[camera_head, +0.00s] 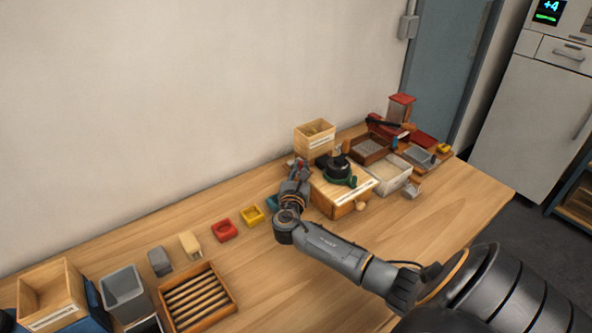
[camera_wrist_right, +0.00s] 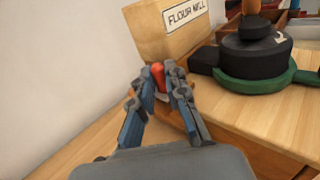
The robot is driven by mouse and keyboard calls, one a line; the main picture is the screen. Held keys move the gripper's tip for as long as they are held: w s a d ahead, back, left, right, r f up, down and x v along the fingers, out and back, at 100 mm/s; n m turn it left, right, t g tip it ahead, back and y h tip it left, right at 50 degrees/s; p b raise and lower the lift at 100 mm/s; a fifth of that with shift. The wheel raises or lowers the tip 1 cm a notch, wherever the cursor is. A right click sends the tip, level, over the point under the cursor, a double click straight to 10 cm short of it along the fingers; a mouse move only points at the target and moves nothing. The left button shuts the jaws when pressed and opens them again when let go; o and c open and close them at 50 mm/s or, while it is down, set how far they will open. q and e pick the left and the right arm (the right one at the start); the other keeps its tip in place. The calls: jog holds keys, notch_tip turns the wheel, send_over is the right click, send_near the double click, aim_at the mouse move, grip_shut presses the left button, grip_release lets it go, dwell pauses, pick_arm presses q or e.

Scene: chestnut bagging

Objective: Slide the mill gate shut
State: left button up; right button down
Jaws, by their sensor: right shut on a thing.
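The mill stands towards the back right of the table in the head view. It has a wooden base (camera_head: 345,205), a black millstone (camera_head: 338,167) and a green ring (camera_head: 351,182) around the stone. The ring and stone (camera_wrist_right: 255,53) also show in the right wrist view. My right gripper (camera_head: 299,165) is at the mill's left rear side. Its fingers (camera_wrist_right: 163,88) are shut on a red knob (camera_wrist_right: 158,72), apparently the handle of the mill gate. The gate's plate is hidden behind the fingers, so I cannot tell how far it is open. My left gripper is out of view.
A wooden box labelled "FLOUR MILL" (camera_wrist_right: 163,32) stands just behind the gripper; it also shows in the head view (camera_head: 315,140). A grey-white tray (camera_head: 391,181) and a brown tray (camera_head: 369,152) lie right of the mill. Small red (camera_head: 223,231) and yellow (camera_head: 252,215) bins stand left. The front right tabletop is clear.

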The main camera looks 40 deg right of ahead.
jog(key=shift+s+d, duration=0.1)
jog(key=shift+d, duration=0.6)
jog(key=shift+r, duration=0.1)
jog(key=c, duration=1.5)
grip_release()
jog(key=shift+o, duration=0.8)
jog(key=shift+d, duration=0.1)
jog(key=v, duration=1.2)
